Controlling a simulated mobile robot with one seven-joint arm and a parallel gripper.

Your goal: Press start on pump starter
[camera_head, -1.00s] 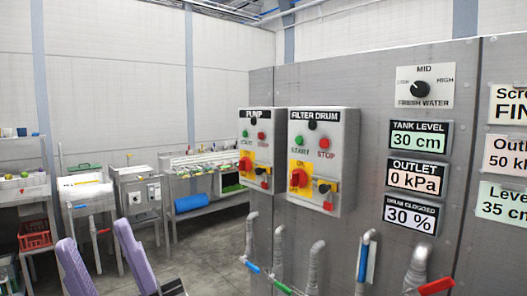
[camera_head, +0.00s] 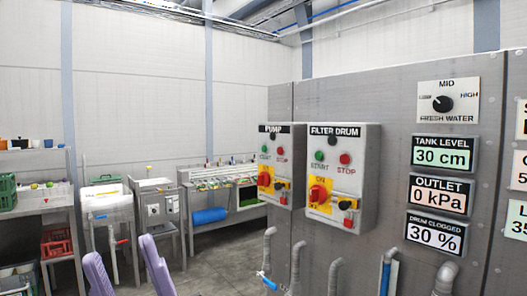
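The pump starter (camera_head: 291,140) is a grey box labelled PUMP on the steel panel, right of centre. Its green START button (camera_head: 265,150) sits at the upper left of the box front, beside a red STOP button (camera_head: 279,151). A red rotary switch on a yellow plate (camera_head: 264,179) is below.
The FILTER DRUM box (camera_head: 366,185) has similar green and red buttons. Displays read tank level 30 cm (camera_head: 444,156), outlet 0 kPa (camera_head: 440,195) and drum clogged 30 % (camera_head: 435,236). Pipes with valves (camera_head: 298,262) rise below the boxes. Open floor (camera_head: 222,250) lies left of the panel.

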